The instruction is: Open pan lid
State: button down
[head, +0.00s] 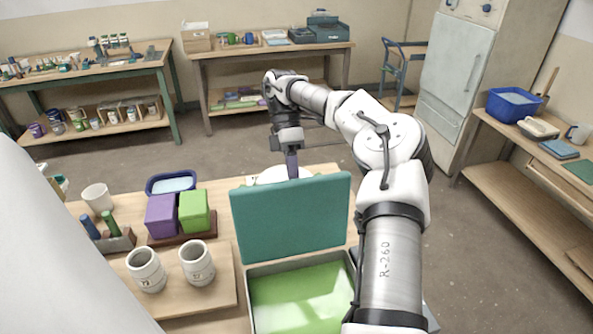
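A grey rectangular pan (251,269) with a flat light-green inside stands at the front of the near table. A teal lid (290,220) stands nearly upright along the pan's back edge, leaving the inside exposed. My arm reaches over from the right. My gripper (292,166) points down just behind the lid's top edge. Its fingertips look partly hidden by the lid, so I cannot tell whether they touch it or how far apart they are.
Left of the pan are two pale cups (197,263) on a board, purple (161,216) and green (195,211) boxes, a blue tub (171,183) and a white cup (97,197). A white round thing (268,177) is partly hidden behind the lid. Open floor lies beyond the table.

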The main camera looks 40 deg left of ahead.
jog(key=shift+f, duration=0.55)
jog(key=c, duration=1.5)
grip_release()
jog(key=shift+w, duration=0.15)
jog(key=shift+o, duration=0.2)
jog(key=shift+r, duration=0.2)
jog(key=shift+d, duration=0.1)
